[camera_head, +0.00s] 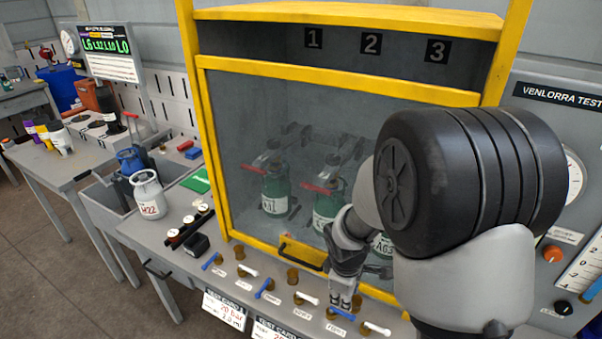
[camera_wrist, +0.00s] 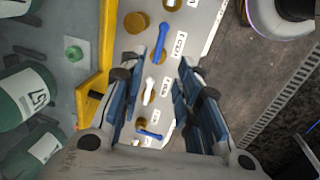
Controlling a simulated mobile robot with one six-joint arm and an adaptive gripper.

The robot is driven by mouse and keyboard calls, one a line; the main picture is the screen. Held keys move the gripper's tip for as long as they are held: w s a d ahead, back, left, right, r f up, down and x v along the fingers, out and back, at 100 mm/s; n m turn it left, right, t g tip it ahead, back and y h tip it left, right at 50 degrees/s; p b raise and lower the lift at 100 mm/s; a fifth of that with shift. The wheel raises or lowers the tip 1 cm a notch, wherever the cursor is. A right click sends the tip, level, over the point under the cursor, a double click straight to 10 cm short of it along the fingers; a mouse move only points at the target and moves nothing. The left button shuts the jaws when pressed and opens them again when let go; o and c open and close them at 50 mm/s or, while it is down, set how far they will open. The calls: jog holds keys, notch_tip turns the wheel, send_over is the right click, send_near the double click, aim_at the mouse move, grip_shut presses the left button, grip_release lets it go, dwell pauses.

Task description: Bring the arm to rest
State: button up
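My arm reaches in from the right in the head view, and its dark joint covers part of the yellow-framed cabinet. My gripper (camera_head: 343,289) hangs in front of the cabinet, above the row of small valve levers at the bench edge. In the wrist view my gripper (camera_wrist: 154,95) has its two blue-lined fingers spread apart with nothing between them. A white lever (camera_wrist: 149,90) and a blue lever (camera_wrist: 161,43) show beyond the fingers. I cannot tell how far the fingertips are from the levers.
The yellow-framed cabinet (camera_head: 320,75) holds green cylinders (camera_head: 275,192) behind its pane. A white cylinder (camera_head: 148,195) stands on the bench at left. A gauge panel (camera_head: 556,130) is at right. Open floor (camera_head: 50,270) lies at front left.

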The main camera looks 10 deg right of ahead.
jog(key=s+r+m, duration=0.3)
jog(key=r, duration=0.7)
jog(key=s+a+r+m+t, duration=0.1)
jog(key=s+r+m, duration=0.3)
jog(key=s+r, duration=0.2)
jog(key=s+a+r+m+t+y, duration=0.1)
jog(key=s+r+m, duration=0.3)
jog(key=s, duration=0.7)
jog(key=shift+s+a+r+t, duration=0.2)
jog(key=shift+a+r+t, duration=0.2)
jog(key=shift+a+r, duration=0.45)
jog(key=shift+d, duration=0.1)
dwell(4.3)
